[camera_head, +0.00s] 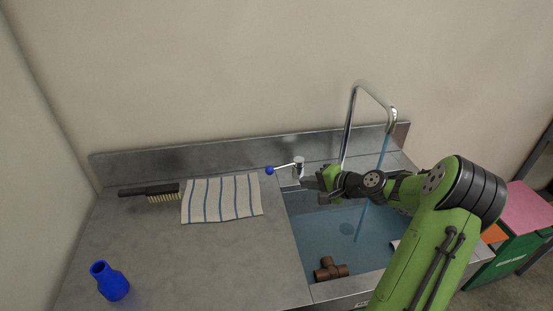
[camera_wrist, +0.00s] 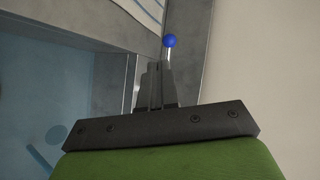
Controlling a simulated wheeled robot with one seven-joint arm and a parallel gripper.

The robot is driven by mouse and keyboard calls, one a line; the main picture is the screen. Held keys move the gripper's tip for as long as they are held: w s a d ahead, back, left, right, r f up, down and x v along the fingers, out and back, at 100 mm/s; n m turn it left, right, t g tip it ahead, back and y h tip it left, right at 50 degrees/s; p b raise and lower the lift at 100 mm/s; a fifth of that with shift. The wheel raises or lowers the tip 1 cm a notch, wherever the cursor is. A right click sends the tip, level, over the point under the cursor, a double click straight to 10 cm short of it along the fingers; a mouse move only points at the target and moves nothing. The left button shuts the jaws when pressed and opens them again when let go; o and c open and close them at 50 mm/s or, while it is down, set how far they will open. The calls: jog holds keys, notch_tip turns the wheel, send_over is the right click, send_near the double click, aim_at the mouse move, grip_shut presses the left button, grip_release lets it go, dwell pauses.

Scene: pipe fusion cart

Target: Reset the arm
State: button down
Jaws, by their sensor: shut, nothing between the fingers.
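My green arm reaches in from the right over the sink in the head view. My gripper (camera_head: 312,184) is at the far left edge of the basin, just below the faucet lever. In the wrist view its fingers (camera_wrist: 156,68) are together with nothing between them. The lever has a blue ball knob (camera_head: 269,170), which also shows in the wrist view (camera_wrist: 169,41) just beyond the fingertips. Whether the gripper touches the lever I cannot tell. The tall bent faucet (camera_head: 347,135) stands behind the sink, and blue water (camera_head: 384,150) runs from its spout.
The sink basin (camera_head: 304,273) holds water and a brown pipe tee (camera_head: 330,269) near its front. On the counter (camera_head: 180,260) lie a striped cloth (camera_head: 222,198) and a brush (camera_head: 150,192). A blue bottle-shaped piece (camera_head: 110,282) stands at front left. A green bin (camera_head: 510,256) is at right.

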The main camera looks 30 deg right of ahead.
jog(key=shift+a, duration=0.1)
jog(key=s+a+r+n+g+h, duration=0.1)
jog(key=s+a+r+n+g, duration=0.3)
jog(key=a, duration=0.5)
jog(key=s+a+r+n+g+h, duration=0.25)
jog(key=s+a+n, duration=0.2)
jog(key=a, duration=0.45)
jog(key=s+a+r+n, duration=0.2)
jog(key=s, duration=0.7)
jog(key=s+a+r+n+h+p, duration=0.1)
jog(key=s+r+n, duration=0.2)
jog(key=s, duration=0.6)
jog(key=shift+s+a+r, duration=0.15)
jog(key=shift+s+a, duration=0.1)
jog(key=shift+a, duration=0.1)
jog(key=shift+t, duration=0.25)
